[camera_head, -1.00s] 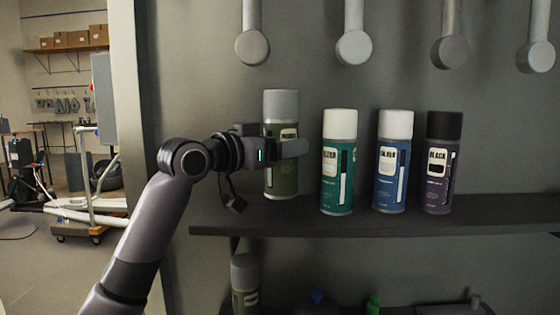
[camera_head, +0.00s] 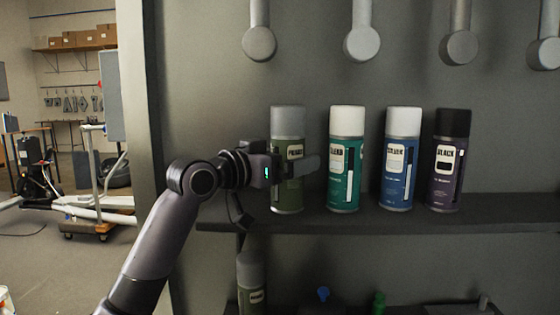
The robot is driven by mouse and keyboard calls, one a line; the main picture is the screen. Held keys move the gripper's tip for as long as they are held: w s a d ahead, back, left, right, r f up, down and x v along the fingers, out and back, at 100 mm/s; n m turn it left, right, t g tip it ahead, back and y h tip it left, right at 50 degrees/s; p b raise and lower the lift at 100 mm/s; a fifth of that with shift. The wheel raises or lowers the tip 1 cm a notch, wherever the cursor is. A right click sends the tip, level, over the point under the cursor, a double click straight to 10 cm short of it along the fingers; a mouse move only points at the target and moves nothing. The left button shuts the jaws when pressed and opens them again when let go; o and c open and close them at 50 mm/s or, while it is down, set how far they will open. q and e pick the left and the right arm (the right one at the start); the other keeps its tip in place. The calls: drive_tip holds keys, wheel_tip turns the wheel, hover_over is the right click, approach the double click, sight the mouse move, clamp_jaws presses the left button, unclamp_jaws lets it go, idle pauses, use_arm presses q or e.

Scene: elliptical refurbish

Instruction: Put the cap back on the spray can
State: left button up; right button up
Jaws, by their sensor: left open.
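A spray can (camera_head: 286,190) with an olive body and a grey cap (camera_head: 288,122) stands upright at the left end of the upper shelf, its cap on. My left gripper (camera_head: 300,168) is level with its upper body, open, with one finger across its front; the other finger is hidden. A teal can (camera_head: 344,190), a blue can (camera_head: 398,185) and a dark purple can (camera_head: 445,185) stand to its right. The teal and blue cans wear white caps and the purple one a black cap. My right gripper is out of view. I see no loose cap for certain.
The upper shelf (camera_head: 500,220) has free room to the right of the cans. Below stand another grey-capped can (camera_head: 250,285), a blue-topped item (camera_head: 323,294) and a green-topped item (camera_head: 379,301). Grey rods with round ends hang above. A wall edge (camera_head: 160,100) is at left.

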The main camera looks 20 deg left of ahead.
use_arm(q)
drive_tip(key=b+v, duration=0.1)
drive_tip(key=v, duration=1.1)
drive_tip(key=shift+r, duration=0.2)
